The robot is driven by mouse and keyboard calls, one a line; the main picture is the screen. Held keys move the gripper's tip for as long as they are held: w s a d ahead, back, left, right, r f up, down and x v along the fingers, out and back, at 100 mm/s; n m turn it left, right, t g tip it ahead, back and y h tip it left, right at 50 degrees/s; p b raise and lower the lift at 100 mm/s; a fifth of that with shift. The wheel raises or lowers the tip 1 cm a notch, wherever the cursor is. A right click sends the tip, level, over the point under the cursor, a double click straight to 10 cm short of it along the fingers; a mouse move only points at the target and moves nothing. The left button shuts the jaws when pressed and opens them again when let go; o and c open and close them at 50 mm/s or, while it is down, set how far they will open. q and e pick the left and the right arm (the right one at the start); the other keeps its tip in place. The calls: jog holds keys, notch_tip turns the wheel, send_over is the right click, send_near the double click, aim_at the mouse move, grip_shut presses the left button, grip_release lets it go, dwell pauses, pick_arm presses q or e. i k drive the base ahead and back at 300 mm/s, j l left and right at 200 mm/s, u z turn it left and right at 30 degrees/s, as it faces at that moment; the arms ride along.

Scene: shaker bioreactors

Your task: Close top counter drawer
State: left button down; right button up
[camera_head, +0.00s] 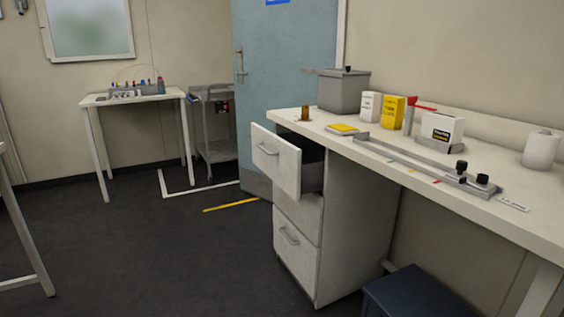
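The top counter drawer (276,160) is pulled out from the white drawer cabinet under the counter. Its white front stands well clear of the cabinet face, and its dark inside shows behind the front. The counter (460,208) runs above the cabinet toward the right. Neither of my grippers is in view.
A grey bin (342,91), yellow and white boxes and a metal rail fixture (420,165) stand on the counter. A dark blue stool (415,293) is beside the cabinet. The floor (150,255) left of the drawers is clear. A blue door (285,60) stands behind.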

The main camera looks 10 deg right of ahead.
aim_at(294, 161)
jog(key=i+j+z, duration=0.2)
jog(key=i+j, duration=0.2)
jog(key=i+j+z, duration=0.2)
jog(key=i+j, duration=0.15)
jog(key=j, duration=0.25)
